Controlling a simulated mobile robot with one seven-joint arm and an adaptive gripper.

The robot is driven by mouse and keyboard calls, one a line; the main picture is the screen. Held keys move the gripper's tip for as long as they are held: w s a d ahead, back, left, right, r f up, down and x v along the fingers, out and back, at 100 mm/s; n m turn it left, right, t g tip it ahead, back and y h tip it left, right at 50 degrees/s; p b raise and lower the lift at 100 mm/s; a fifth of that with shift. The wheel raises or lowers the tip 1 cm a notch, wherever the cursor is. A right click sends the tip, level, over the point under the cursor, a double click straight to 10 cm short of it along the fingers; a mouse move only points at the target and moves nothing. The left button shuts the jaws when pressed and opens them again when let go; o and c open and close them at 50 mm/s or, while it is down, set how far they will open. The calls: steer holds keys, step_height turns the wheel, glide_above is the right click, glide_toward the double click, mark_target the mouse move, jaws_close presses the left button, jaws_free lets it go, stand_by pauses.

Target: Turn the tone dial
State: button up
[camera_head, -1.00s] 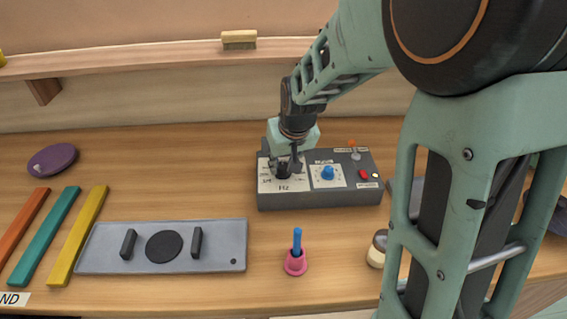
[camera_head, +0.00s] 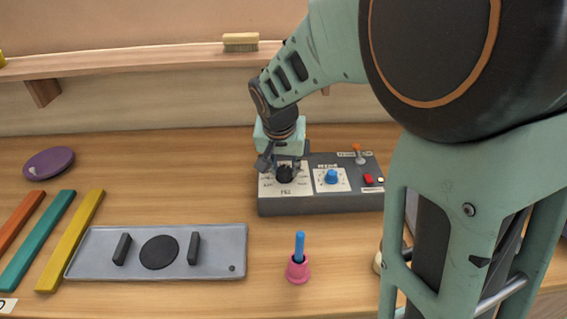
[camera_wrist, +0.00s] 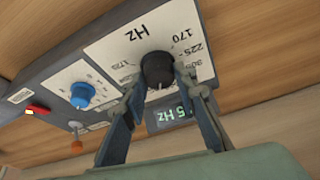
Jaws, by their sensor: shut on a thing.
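The tone dial is a black knob (camera_head: 284,174) on a white plate marked Hz, at the left of a dark grey control box (camera_head: 320,204). In the wrist view the black knob (camera_wrist: 157,70) sits between my two fingers, below the printed Hz and numbers. My gripper (camera_head: 282,165) comes down from above and is shut on the knob; it also shows in the wrist view (camera_wrist: 156,88). A small green display (camera_wrist: 172,115) reading "5 Hz" at its visible end is partly hidden by a finger.
A blue knob (camera_head: 331,177), an orange-tipped lever (camera_head: 358,152) and a red button (camera_head: 367,179) sit to the right on the box. A shelf (camera_head: 150,63) runs behind.

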steer(key=shift+m, duration=0.4)
steer(key=o, duration=1.1)
steer(key=shift+v, duration=3.75)
steer(key=shift+a, duration=0.15)
